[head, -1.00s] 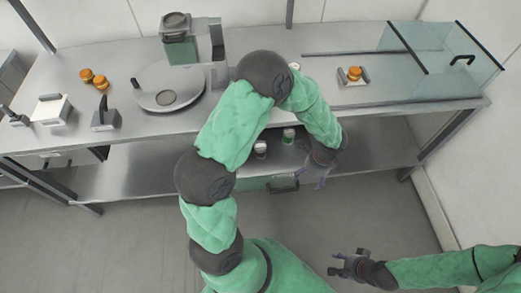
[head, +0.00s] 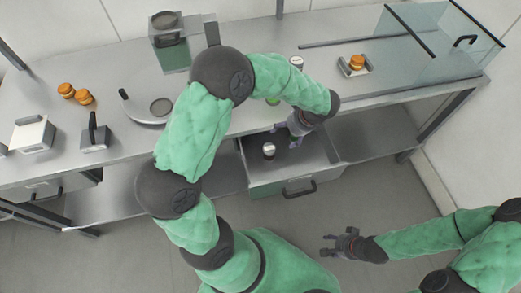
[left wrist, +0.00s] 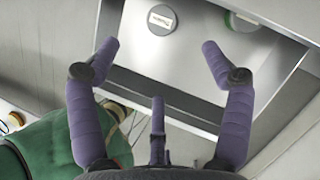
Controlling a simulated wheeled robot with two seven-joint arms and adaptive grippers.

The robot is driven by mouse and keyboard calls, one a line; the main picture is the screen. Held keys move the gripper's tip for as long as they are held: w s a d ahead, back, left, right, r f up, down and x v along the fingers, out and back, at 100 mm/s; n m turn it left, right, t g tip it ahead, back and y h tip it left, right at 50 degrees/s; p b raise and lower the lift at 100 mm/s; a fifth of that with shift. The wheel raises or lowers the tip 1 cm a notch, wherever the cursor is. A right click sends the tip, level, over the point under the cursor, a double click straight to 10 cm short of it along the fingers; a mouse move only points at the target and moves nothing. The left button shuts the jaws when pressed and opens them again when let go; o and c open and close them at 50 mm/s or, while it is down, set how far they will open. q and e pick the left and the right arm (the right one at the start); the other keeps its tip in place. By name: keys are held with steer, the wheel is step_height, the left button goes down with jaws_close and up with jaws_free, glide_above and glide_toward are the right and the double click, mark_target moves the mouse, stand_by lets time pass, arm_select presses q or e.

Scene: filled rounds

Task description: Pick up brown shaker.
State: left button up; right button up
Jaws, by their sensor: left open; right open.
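An open drawer (head: 322,165) under the counter holds a small dark container with a white top (head: 268,150). It may be the brown shaker, but its body colour is not clear. My right gripper (head: 327,246) is open and empty above the floor.
A white-lidded container (head: 296,62) and a green one (head: 272,101) show beside my left forearm. The counter (head: 235,35) carries a scale-like device, orange-topped items and a glass enclosure (head: 445,40) at right. The drawer walls surround the space under my left gripper.

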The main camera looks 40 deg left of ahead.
arm_select(q)
steer(key=b, duration=0.7)
glide_toward(270, 148)
steer(key=x, duration=0.2)
steer(key=b+x, duration=0.1)
steer(key=x, duration=0.3)
steer(key=shift+w+d+f, duration=0.15)
steer(key=shift+d+f, duration=0.05)
steer(key=shift+d, duration=0.1)
steer(key=b+x, duration=0.2)
steer(key=x, duration=0.2)
steer(key=shift+s+a, duration=0.2)
steer(key=shift+a+f, duration=0.2)
steer(key=shift+f, duration=0.15)
steer(key=shift+r, duration=0.1)
steer(key=c, duration=1.2)
